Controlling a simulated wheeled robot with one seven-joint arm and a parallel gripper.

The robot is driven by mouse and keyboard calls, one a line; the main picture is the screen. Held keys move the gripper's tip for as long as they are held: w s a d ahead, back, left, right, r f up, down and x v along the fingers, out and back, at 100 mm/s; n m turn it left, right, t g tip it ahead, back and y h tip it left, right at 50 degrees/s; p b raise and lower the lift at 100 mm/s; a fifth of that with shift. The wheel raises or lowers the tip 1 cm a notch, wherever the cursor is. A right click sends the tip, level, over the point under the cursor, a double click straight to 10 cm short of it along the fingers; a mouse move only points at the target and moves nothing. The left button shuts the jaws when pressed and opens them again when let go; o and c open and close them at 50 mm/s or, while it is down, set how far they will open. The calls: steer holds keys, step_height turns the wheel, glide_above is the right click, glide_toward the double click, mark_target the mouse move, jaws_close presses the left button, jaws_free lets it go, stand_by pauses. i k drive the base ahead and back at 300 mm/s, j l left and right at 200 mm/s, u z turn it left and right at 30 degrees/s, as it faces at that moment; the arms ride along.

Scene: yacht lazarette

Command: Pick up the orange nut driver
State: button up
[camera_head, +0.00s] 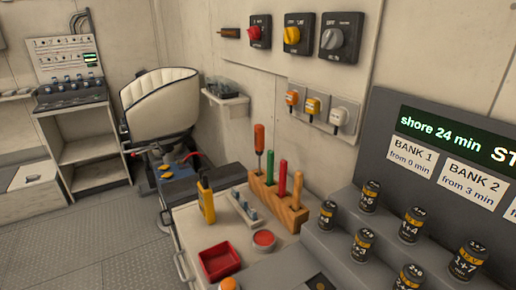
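A wooden tool block (267,196) stands on the bench with several upright tools in a row. Two handles look orange, and I cannot tell for certain which is the nut driver. The lower parts of the tools are hidden in the block. My gripper is not in view.
A yellow device (206,204), a red tray (219,261) and a round red-topped item (264,240) stand left of and in front of the block. Several dark cans (371,196) stand on grey steps at right. Wall switches (298,34) and plugs (312,106) are behind.

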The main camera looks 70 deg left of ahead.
mark_target(259, 129)
steer(key=u, duration=1.75)
steer(key=j+z, duration=0.15)
steer(key=z, duration=0.2)
steer(key=i+j+z, duration=0.1)
steer(key=z, duration=0.25)
steer(key=i+j+z, duration=0.1)
steer(key=j+z, duration=0.2)
steer(key=j, duration=0.6)
steer(key=j+z, duration=0.35)
steer(key=j, duration=0.5)
